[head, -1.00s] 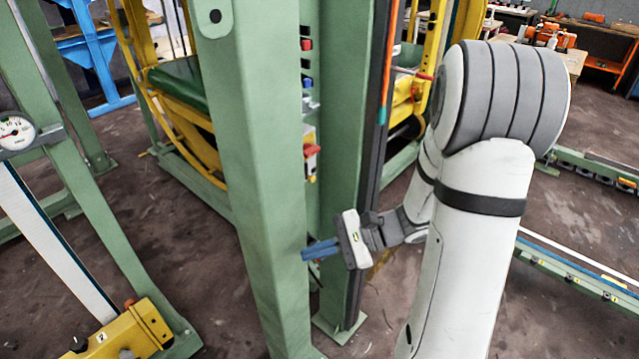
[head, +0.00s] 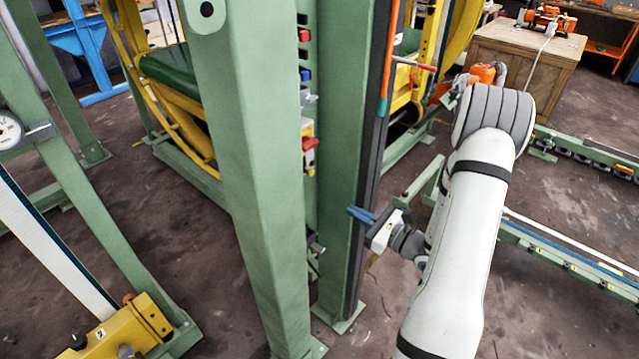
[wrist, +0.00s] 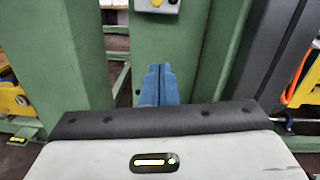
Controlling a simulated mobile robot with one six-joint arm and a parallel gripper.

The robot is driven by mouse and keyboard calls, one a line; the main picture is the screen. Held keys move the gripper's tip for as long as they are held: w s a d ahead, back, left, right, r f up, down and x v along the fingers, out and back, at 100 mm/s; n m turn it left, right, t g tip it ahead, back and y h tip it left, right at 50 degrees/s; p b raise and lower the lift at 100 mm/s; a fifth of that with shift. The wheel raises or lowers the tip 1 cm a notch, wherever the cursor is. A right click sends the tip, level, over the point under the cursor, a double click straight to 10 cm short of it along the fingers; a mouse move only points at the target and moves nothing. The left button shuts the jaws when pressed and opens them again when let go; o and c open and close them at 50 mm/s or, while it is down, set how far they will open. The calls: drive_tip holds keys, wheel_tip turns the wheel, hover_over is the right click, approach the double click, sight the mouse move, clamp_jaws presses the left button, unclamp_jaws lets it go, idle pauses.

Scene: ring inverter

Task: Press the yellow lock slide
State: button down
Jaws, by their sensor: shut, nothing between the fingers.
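My gripper (head: 360,214) has blue fingers that are shut and empty. In the head view it is in front of the right green post (head: 343,120), at the post's lower half. In the wrist view the closed fingers (wrist: 160,80) point ahead at a green surface between two green uprights. A grey box (wrist: 157,5) with a yellow-ringed button or lamp is cut off by the top edge there. I cannot single out the yellow lock slide for certain. A small box with a red handle (head: 310,143) and a yellow part shows between the posts in the head view.
The left green post (head: 250,160) stands close beside the right one, with a narrow gap between. Red and blue buttons (head: 305,75) sit in that gap. A yellow block (head: 125,328) is at the lower left. A wooden cabinet (head: 525,65) stands at the back right.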

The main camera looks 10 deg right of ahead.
sight(309, 172)
drive_tip(key=shift+a, duration=0.1)
drive_tip(key=w+a+r+p, duration=0.4)
drive_tip(key=w+a, duration=0.3)
drive_tip(key=w, duration=0.1)
idle(0.5)
drive_tip(key=shift+r, duration=0.1)
wheel_tip(309, 172, up, 4)
drive_tip(key=shift+f+p, duration=0.15)
drive_tip(key=shift+p, duration=0.35)
